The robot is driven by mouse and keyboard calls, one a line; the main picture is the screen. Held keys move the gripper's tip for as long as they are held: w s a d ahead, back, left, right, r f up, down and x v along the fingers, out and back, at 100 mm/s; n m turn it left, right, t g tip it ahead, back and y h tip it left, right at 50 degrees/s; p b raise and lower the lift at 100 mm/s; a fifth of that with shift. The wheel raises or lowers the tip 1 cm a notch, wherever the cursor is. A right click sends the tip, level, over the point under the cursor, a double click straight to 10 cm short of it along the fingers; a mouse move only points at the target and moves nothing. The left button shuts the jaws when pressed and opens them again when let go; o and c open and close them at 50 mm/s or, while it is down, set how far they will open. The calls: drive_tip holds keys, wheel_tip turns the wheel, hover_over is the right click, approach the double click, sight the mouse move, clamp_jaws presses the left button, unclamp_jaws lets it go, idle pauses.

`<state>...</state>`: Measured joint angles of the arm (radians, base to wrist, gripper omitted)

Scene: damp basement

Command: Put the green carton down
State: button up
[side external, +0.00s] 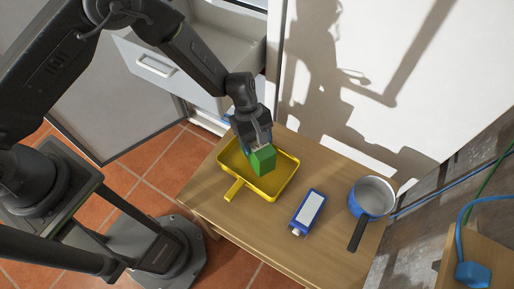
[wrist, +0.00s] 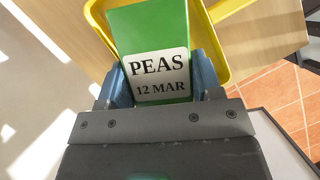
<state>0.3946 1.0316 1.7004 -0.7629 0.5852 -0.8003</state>
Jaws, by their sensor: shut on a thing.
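The green carton (side external: 263,160) is held by my gripper (side external: 257,145) over the yellow tray (side external: 285,185) in the side external view. In the wrist view the green carton (wrist: 150,32) has a white label reading "PEAS 12 MAR". The blue fingers of my gripper (wrist: 160,85) are shut on its two sides. The yellow tray's rim (wrist: 228,8) shows behind the carton there. I cannot tell whether the carton's bottom touches the tray floor.
A blue and white carton (side external: 307,212) lies on the wooden table (side external: 240,222) right of the tray. A blue pot (side external: 371,197) with a dark handle stands further right. A white wall (side external: 400,80) rises behind the table. The table's front is bare.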

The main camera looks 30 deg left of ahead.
drive_tip(key=shift+d+f, duration=0.15)
drive_tip(key=shift+f, duration=1.9)
drive_tip(key=shift+f, duration=0.15)
drive_tip(key=o, duration=1.1)
drive_tip(key=v, duration=1.2)
drive_tip(key=shift+r, duration=0.2)
